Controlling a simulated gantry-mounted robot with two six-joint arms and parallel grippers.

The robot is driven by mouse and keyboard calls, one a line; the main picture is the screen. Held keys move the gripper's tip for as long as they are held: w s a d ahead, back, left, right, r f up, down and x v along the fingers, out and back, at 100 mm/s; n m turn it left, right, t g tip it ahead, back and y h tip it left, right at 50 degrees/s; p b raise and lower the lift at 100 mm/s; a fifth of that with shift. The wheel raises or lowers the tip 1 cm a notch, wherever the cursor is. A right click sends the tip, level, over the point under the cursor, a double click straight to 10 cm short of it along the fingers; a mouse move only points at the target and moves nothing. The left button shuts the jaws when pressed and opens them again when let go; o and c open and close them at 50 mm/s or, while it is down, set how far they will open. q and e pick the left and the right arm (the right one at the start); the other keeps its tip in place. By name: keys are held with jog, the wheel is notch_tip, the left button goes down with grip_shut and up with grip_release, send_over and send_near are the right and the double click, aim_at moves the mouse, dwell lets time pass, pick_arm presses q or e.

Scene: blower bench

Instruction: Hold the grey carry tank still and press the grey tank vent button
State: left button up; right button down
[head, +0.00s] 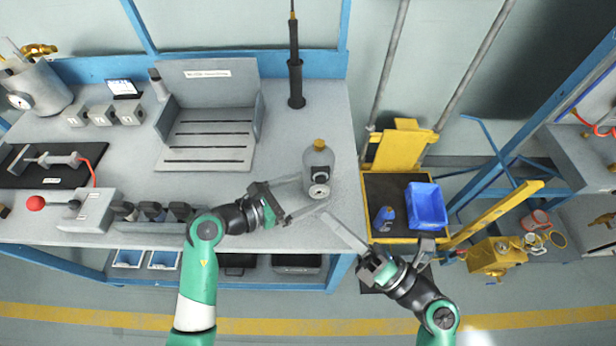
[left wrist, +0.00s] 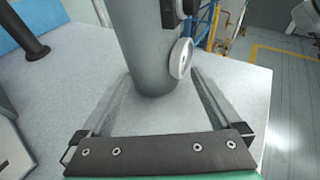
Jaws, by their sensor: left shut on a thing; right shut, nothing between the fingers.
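The grey carry tank (head: 317,160) stands upright near the right front of the bench, with a brass-coloured top. A round pale disc (head: 319,191) sits low on its front and also shows in the left wrist view (left wrist: 181,58). I cannot tell if this disc is the vent button. My left gripper (head: 311,191) is shut on the tank, one finger on each side of its lower body. The tank (left wrist: 145,45) fills the space between the fingers in the left wrist view. My right gripper (head: 330,218) is shut and empty, its tips just in front of the tank, apart from it.
A grey slotted stand (head: 208,140) and a black rod (head: 295,75) stand behind on the bench (head: 330,110). Small black-topped parts (head: 150,210) line the front left. A yellow cart (head: 405,150) with a blue bin (head: 427,205) stands right of the bench edge.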

pick_arm(q)
jog(key=shift+f, duration=0.1)
pick_arm(e)
jog(key=shift+s, duration=0.3)
